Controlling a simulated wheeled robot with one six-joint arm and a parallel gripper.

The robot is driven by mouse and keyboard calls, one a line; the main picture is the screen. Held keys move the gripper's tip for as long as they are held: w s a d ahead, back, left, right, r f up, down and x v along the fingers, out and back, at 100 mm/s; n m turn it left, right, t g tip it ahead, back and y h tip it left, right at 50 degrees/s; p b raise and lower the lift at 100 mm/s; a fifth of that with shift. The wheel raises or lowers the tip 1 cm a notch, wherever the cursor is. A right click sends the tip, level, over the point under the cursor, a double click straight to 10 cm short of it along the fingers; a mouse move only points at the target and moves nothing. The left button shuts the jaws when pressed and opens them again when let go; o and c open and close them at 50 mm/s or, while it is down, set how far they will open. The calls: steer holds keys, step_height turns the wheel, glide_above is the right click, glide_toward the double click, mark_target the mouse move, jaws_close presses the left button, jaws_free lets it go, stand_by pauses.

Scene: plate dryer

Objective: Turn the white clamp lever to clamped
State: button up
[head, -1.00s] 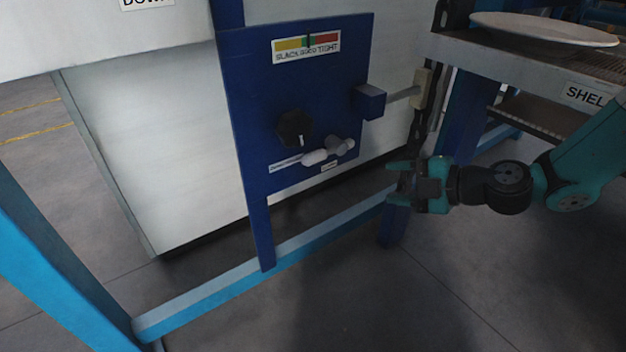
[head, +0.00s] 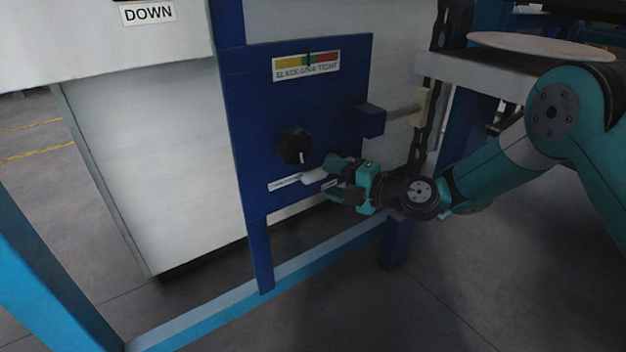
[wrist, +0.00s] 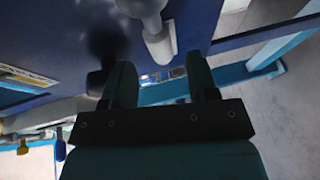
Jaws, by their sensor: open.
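The white clamp lever (head: 314,175) sits low on the blue panel (head: 262,135). Its handle points left toward a small white label (head: 284,183); a second small label (head: 328,185) is to its lower right. The label words are too small to read. My gripper (head: 337,178) is open at the lever's right side, and its fingers hide the hub. In the wrist view the lever (wrist: 158,42) lies just beyond the open fingertips of my gripper (wrist: 160,72), roughly in line with the gap. I cannot tell whether they touch.
A blue block (head: 370,121) with a grey rod projects at the panel's right. A shelf with a white plate (head: 555,48) is at the upper right. A blue floor rail (head: 215,309) runs below.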

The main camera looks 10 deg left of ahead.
mark_target(319, 177)
steer(key=b+x, duration=0.1)
steer(key=x, duration=0.4)
steer(key=shift+a, duration=0.15)
jaws_close()
